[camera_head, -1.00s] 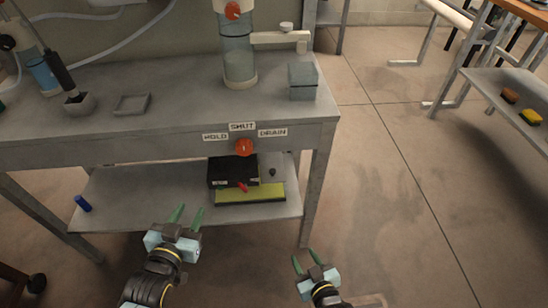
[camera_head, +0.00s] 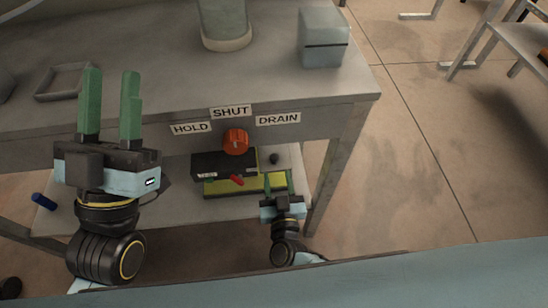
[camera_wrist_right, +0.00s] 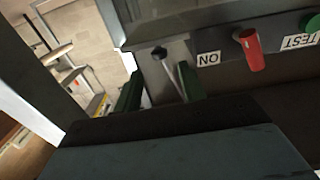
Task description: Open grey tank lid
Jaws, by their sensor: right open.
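A small grey box-shaped tank (camera_head: 323,40) stands on the worktop near its right end, in the head view. A dark seam runs around it and its grey top (camera_head: 322,20) looks shut. My left gripper (camera_head: 110,100) is open and empty, with green fingers pointing up in front of the worktop's left part, well left of the tank. My right gripper (camera_head: 280,182) is open, low in front of the lower shelf, below the tank and apart from it. In the right wrist view its green fingers (camera_wrist_right: 161,86) stand apart, with a dark knob and pale rod seen between them.
An orange knob (camera_head: 235,141) is on the table front under HOLD, SHUT and DRAIN labels. A black box with a red lever (camera_head: 237,181) is on the lower shelf. A cylinder base (camera_head: 225,35) and square tray (camera_head: 63,82) are on the worktop.

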